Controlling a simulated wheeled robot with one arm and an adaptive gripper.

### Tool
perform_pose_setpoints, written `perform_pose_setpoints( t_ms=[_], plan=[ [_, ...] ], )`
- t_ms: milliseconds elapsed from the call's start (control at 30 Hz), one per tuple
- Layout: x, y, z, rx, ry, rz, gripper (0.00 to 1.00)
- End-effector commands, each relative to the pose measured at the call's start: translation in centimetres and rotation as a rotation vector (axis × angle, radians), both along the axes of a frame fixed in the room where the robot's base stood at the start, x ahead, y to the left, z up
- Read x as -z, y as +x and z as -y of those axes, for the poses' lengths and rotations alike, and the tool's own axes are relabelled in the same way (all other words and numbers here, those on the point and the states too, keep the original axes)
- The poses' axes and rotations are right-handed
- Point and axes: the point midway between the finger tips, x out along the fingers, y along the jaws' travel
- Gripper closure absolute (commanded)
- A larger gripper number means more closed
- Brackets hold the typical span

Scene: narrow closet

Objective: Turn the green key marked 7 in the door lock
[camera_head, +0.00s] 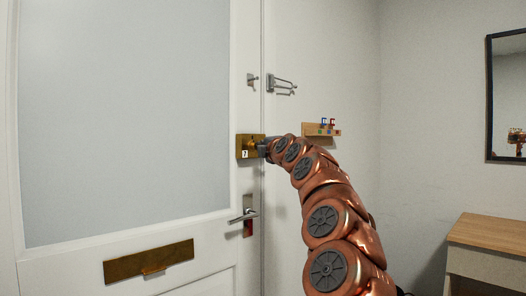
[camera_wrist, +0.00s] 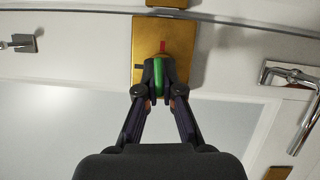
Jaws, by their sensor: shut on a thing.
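The brass door lock (camera_head: 242,143) is on the white door's right edge, with a small tag marked 7 (camera_head: 244,154) on it. My gripper (camera_head: 264,146) reaches it from the right in the head view. In the wrist view my gripper (camera_wrist: 159,84) is shut on the green key (camera_wrist: 158,77), right in front of the brass lock plate (camera_wrist: 180,38). The key's green part shows between the two fingertips. Its tip and the keyhole are hidden, so I cannot tell how deep it sits. A red mark (camera_wrist: 163,46) and a short dark mark (camera_wrist: 139,67) show on the plate.
A lever handle (camera_head: 243,216) is below the lock, and a metal latch (camera_head: 281,84) is above it. A wooden rack (camera_head: 310,129) with blue and red keys is on the wall behind my arm. A mirror (camera_head: 508,90) and a wooden dresser (camera_head: 490,233) are at the right.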

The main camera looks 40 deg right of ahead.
Motion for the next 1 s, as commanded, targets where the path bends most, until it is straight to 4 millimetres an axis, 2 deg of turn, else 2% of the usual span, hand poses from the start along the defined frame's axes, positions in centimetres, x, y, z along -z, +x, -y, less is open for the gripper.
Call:
perform_pose_setpoints(
  t_ms=[533,567,800,1000],
  plan=[
    [0.13,0.09,-0.11,-0.003,-0.097,0.000,1.00],
    [0.05,0.02,0.03,0.000,-0.093,-0.002,0.92],
    [0.03,0.03,0.01,0.000,-0.093,-0.003,0.67],
    [0.02,0.02,0.00,0.000,-0.093,-0.003,0.65]
  ],
)
